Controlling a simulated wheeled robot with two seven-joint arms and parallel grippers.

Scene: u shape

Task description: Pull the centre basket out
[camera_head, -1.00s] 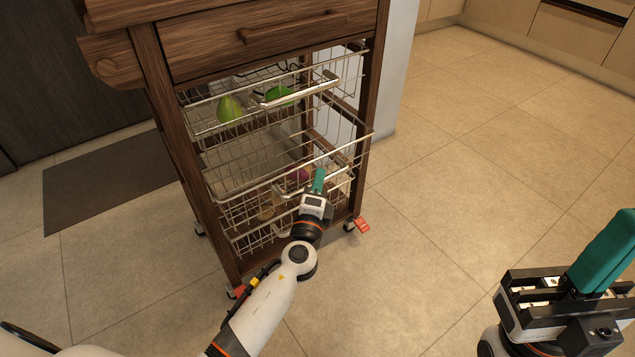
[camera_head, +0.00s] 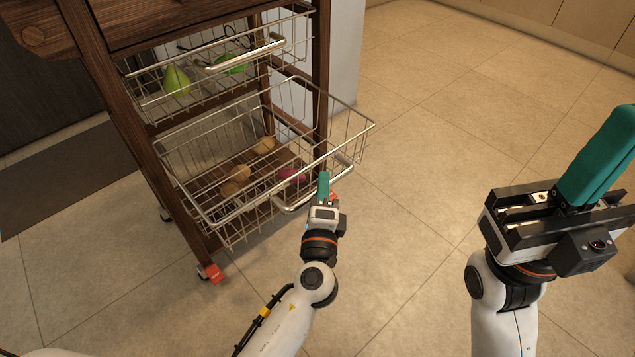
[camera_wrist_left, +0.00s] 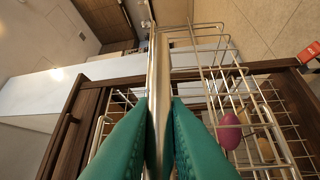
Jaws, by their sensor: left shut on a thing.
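The centre wire basket (camera_head: 350,120) juts out from the dark wooden cart, below the upper basket. Its silver bar handle (camera_head: 290,203) is at the front. My left gripper (camera_head: 323,187) is at the handle's right part. In the left wrist view the teal fingers (camera_wrist_left: 160,130) are shut on the silver handle (camera_wrist_left: 158,75), one on each side. My right gripper (camera_head: 598,160) is raised at the right, away from the cart; its teal finger shows, but its opening is unclear.
The upper basket (camera_head: 275,65) holds green produce (camera_head: 176,80). Potatoes (camera_head: 236,175) and a reddish onion (camera_head: 291,175) show through the centre basket's wires, apparently lower down. The cart's wooden leg (camera_head: 180,205) ends in a red-marked caster (camera_head: 212,273). Floor to the right is clear.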

